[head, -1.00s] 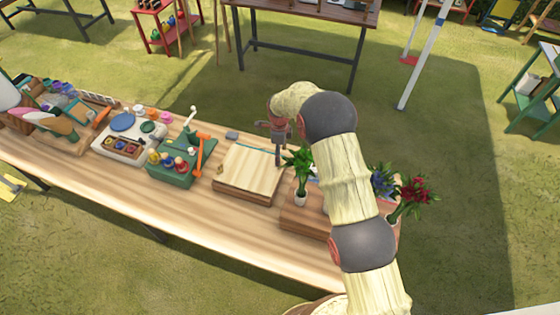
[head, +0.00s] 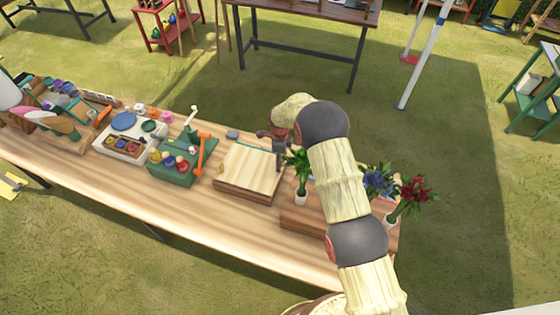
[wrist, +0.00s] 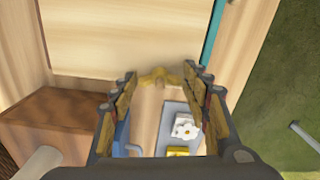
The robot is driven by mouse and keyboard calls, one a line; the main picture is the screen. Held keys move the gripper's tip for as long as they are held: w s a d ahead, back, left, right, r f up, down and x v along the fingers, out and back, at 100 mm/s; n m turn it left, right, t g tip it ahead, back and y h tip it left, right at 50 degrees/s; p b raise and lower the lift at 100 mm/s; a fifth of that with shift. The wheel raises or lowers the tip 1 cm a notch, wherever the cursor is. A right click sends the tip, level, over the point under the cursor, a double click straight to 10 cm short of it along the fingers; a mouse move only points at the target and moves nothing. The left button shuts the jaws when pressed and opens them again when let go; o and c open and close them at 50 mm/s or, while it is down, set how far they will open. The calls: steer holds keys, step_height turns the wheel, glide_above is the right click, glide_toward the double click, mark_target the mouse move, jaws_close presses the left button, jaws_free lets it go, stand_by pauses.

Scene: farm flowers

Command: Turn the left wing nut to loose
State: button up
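The wooden flower press (head: 248,172) lies on the table as a flat pale board. A small yellow wing nut (head: 220,169) shows at its left end in the head view. In the wrist view, a yellow wing nut (wrist: 161,76) sits at the near edge of the press board (wrist: 130,38); this seems to be the end on the right in the head view. My gripper (wrist: 161,78) is open, with its fingertips on either side of this nut. I cannot tell whether they touch it. In the head view my gripper (head: 280,166) is at the press's right end, partly hidden by a plant.
A potted green plant (head: 299,170) stands close beside my gripper. A brown wooden box (wrist: 55,122) is near the press. A pale blue tray (wrist: 172,120) with a white flower piece (wrist: 185,126) lies under my fingers. A green toolbox (head: 177,174) stands left of the press.

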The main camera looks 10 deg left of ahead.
steer(key=c, duration=0.8)
steer(key=shift+o, duration=0.2)
steer(key=shift+b, duration=0.3)
